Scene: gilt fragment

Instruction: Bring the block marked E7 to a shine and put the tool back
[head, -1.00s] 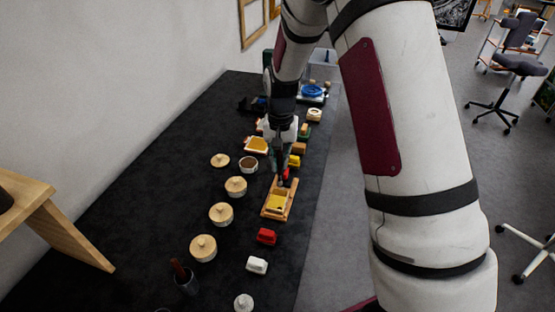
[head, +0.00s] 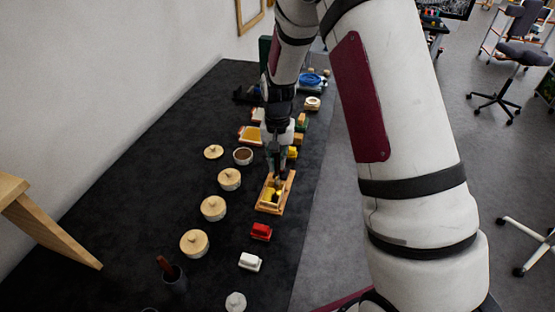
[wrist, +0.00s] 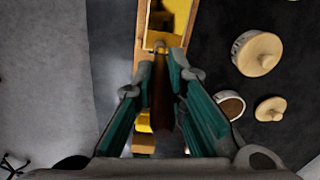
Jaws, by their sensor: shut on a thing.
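A wooden tray (head: 286,200) lies on the dark table with a gold-yellow block (head: 270,193) in it. The block (wrist: 172,12) and the tray's wooden edge (wrist: 140,35) also show at the top of the wrist view. No E7 mark is readable. My gripper (head: 277,176) points down just over the tray. In the wrist view my gripper (wrist: 163,78) is shut on a brown-handled tool (wrist: 160,105), whose tip lies by the block's near end. I cannot tell whether the tip touches the block.
Several lidded pale jars (head: 213,208) stand left of the tray. An open jar (head: 243,156) has brown contents, with a loose lid (head: 213,152) beside it. Red (head: 261,232) and white (head: 249,262) pieces lie nearer. A dark cup (head: 174,280) holds a brown-handled item.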

